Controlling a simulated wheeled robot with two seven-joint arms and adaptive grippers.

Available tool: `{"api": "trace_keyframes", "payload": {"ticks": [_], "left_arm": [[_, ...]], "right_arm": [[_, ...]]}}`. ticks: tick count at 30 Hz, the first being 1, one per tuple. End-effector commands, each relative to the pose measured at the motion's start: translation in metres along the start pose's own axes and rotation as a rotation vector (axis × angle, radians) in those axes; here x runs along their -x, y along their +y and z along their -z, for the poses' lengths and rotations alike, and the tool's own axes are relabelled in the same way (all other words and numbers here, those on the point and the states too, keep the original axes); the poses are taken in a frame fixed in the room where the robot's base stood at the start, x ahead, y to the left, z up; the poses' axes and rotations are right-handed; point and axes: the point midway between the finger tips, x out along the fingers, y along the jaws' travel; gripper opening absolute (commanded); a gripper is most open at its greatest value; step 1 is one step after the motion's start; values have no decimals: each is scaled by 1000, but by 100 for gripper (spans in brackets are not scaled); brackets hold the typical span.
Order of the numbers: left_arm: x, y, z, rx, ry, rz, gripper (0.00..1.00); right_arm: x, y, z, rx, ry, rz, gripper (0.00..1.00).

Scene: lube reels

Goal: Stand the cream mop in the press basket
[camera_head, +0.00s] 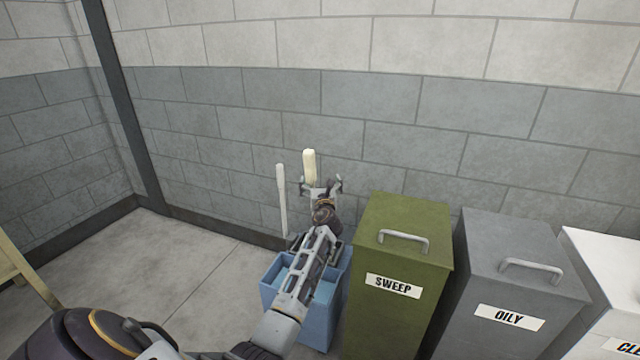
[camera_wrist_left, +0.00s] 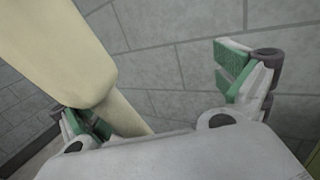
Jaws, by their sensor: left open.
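The cream mop shows as a thick pale handle grip (camera_head: 309,165) rising just above my left gripper (camera_head: 322,185) in the head view. My gripper and arm hide its lower part, and the mop head is not visible. In the left wrist view the handle (camera_wrist_left: 62,50) is large at the left, beside the left finger. The right finger is well apart from it, with the wall behind. The left gripper is open. A blue bucket (camera_head: 331,322) stands on the floor below my forearm. The press basket cannot be made out clearly. My right gripper is not in view.
A thin white upright handle (camera_head: 282,200) stands just left of the gripper. A green SWEEP bin (camera_head: 398,310), a grey OILY bin (camera_head: 520,285) and a white bin (camera_head: 605,270) stand to the right. A block wall (camera_head: 240,130) is close behind.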

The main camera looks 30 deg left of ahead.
Motion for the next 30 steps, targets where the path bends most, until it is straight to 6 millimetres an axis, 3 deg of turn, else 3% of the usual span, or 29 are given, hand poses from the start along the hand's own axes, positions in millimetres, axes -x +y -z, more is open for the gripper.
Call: {"api": "trace_keyframes", "payload": {"ticks": [14, 30], "left_arm": [[12, 0, -2, -1, -3, 0, 100], [65, 0, -2, 0, -4, 1, 100]], "right_arm": [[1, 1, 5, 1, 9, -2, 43], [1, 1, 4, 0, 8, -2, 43]]}}
